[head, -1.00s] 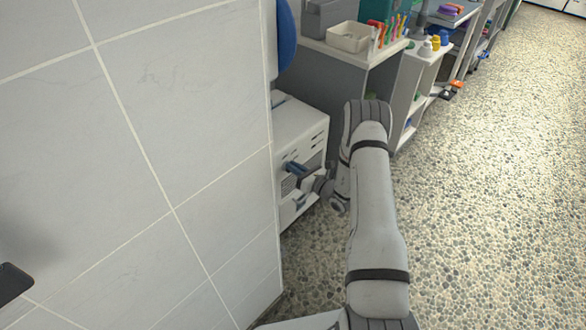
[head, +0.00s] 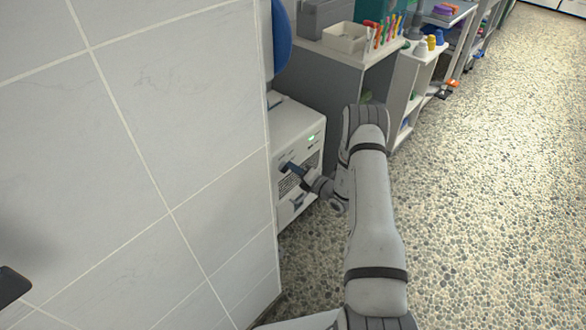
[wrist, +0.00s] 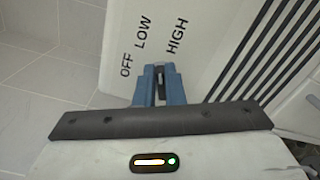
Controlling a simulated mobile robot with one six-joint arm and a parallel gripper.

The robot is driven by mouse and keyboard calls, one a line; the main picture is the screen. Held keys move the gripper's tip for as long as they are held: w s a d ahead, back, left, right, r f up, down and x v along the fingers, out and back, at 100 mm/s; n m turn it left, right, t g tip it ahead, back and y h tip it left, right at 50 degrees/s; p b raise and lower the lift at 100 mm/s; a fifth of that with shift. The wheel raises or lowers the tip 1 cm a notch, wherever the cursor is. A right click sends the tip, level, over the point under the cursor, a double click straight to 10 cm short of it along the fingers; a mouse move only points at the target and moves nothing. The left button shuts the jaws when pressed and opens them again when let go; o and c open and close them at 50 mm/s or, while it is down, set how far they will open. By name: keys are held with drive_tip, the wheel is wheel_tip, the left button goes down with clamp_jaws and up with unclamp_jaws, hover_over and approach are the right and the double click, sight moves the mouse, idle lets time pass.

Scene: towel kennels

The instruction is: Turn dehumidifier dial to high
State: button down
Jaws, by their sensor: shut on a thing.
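The dehumidifier (head: 296,122) is a white box with a slotted front, standing past the tiled wall's edge in the head view. A small green light (head: 312,138) glows on its front. In the wrist view its panel (wrist: 215,28) bears the words OFF, LOW and HIGH. My gripper (wrist: 160,85) has its blue fingers shut on a small dark dial (wrist: 159,76) below these words. The fingers hide most of the dial, and I cannot tell exactly which word it points to. In the head view my gripper (head: 288,167) touches the dehumidifier's front.
The white tiled wall (head: 130,150) stands close on the left. A grey cabinet (head: 345,85) with a white bin (head: 345,37) and coloured items is behind the dehumidifier. Low shelves (head: 412,90) run along beyond it. The pebbled floor (head: 490,200) on the right is clear.

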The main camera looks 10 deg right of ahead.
drive_tip(key=m, duration=0.2)
drive_tip(key=f+m, duration=0.1)
drive_tip(key=m, duration=0.1)
drive_tip(key=shift+s+m, duration=0.1)
drive_tip(key=shift+m, duration=0.2)
idle(0.4)
drive_tip(key=c, duration=1.5)
unclamp_jaws()
drive_tip(key=shift+r, duration=0.1)
drive_tip(key=shift+d, duration=0.1)
drive_tip(key=p+v, duration=0.1)
drive_tip(key=v, duration=0.6)
drive_tip(key=shift+s+d+p, duration=0.2)
drive_tip(key=shift+s+p, duration=0.05)
drive_tip(key=shift+p, duration=0.15)
